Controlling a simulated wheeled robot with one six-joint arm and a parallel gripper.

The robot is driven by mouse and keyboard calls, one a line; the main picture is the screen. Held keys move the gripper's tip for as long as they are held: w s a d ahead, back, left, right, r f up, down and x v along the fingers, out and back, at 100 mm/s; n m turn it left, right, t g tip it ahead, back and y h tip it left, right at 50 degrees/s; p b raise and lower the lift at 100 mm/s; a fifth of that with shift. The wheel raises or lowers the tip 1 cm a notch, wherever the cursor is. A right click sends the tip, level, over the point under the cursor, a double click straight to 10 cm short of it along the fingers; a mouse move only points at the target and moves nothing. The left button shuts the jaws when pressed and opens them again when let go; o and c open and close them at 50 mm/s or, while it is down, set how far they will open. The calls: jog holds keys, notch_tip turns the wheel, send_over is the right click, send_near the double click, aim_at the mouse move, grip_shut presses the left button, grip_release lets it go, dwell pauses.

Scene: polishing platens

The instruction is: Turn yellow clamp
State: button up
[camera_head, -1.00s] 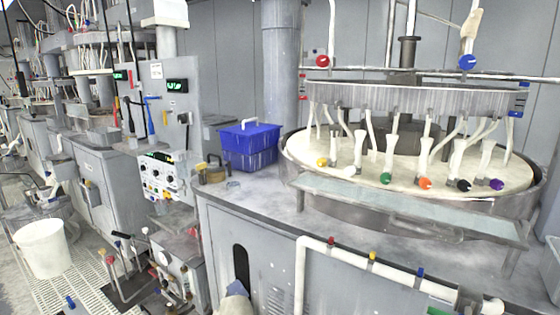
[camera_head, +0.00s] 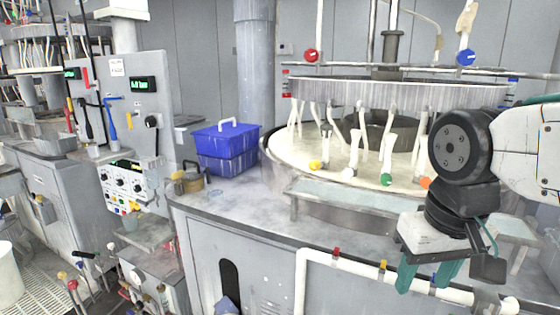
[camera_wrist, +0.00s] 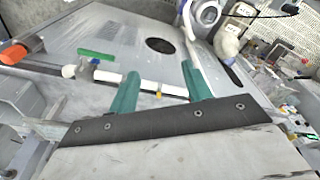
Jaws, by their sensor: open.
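A small yellow clamp (camera_head: 383,265) sits on the white pipe (camera_head: 345,261) along the front of the grey cabinet. It also shows in the wrist view (camera_wrist: 158,93), on the pipe between my fingers in the picture and beyond them. My gripper (camera_head: 428,272) is open and empty, its teal fingers pointing down, just right of the yellow clamp in the head view. In the wrist view my gripper (camera_wrist: 160,72) shows both fingers apart. Another yellow piece, a round knob (camera_head: 315,164), is at the end of a white tube on the platen.
A red clamp (camera_head: 336,252) is on the same pipe, left of the yellow one. The round platen (camera_head: 285,150) and its glass ledge (camera_head: 330,192) stand behind the pipe. A blue crate (camera_head: 226,150) and a brass-coloured pot (camera_head: 188,182) sit on the counter.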

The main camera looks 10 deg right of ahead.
jog(key=w+r+m+t, duration=0.1)
jog(key=w+r+m, duration=0.25)
jog(key=w, duration=0.65)
jog(key=m+t+h, duration=0.1)
jog(key=m+t, duration=0.2)
jog(key=m, duration=0.4)
send_near(314, 163)
jog(key=x, duration=0.9)
jog(key=shift+w+d+f, duration=0.15)
jog(key=shift+w+f, duration=0.05)
jog(key=c, duration=1)
